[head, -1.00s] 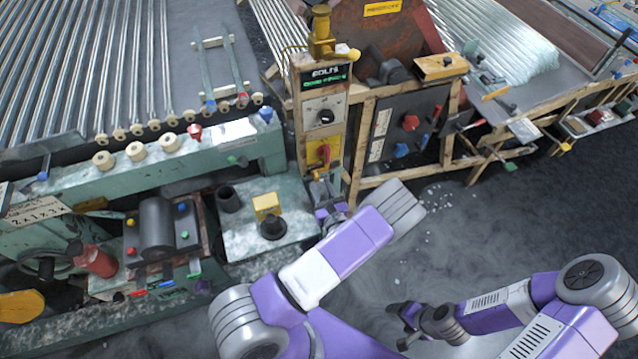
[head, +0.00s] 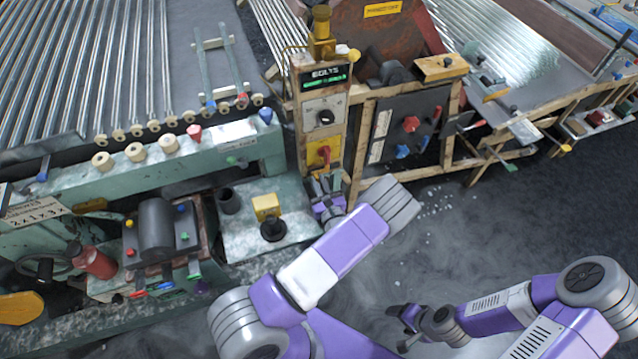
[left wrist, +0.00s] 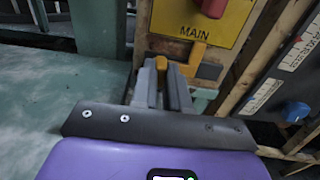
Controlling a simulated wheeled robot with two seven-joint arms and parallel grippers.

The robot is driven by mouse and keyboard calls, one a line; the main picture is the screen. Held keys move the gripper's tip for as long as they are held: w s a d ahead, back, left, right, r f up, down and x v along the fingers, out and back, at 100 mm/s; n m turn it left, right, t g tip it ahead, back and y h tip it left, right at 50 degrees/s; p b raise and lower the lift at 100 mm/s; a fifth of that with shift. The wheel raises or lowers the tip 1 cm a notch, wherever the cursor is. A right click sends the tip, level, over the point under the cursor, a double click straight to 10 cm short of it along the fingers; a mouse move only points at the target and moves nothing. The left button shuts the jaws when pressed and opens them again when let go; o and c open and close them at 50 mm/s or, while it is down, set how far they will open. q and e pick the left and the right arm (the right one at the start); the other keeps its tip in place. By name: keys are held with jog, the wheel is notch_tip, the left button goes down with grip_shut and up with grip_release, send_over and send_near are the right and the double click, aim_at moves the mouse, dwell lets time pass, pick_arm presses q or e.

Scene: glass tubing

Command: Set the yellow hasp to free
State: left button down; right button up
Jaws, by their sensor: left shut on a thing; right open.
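The yellow hasp (left wrist: 196,56) is on the wooden control post, just below the yellow MAIN plate, in the left wrist view. My left gripper (left wrist: 167,72) is at the hasp, with its grey fingers shut on a yellow-orange part of it. The fingers hide some of the hasp. In the head view my left gripper (head: 325,184) is at the foot of the post, and the hasp is too small and covered to make out. My right gripper (head: 403,328) is open and empty, low over the floor, well away from the post.
Above the hasp are a red switch (head: 325,153) on its yellow plate, a black dial (head: 326,117) and a lit display (head: 325,80). A green bench (head: 228,248) with a yellow block (head: 266,206) lies to the left. A wooden frame (head: 357,150) stands close to the right.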

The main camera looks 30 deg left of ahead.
pick_arm(q)
jog(key=shift+s+a+p, duration=0.3)
jog(key=shift+s+p, duration=0.1)
jog(key=c, duration=1.1)
grip_release()
jog(key=shift+a, duration=0.1)
jog(key=p+v, duration=0.1)
jog(key=v, duration=0.6)
jog(key=shift+s+d, duration=0.2)
jog(key=shift+s, duration=0.05)
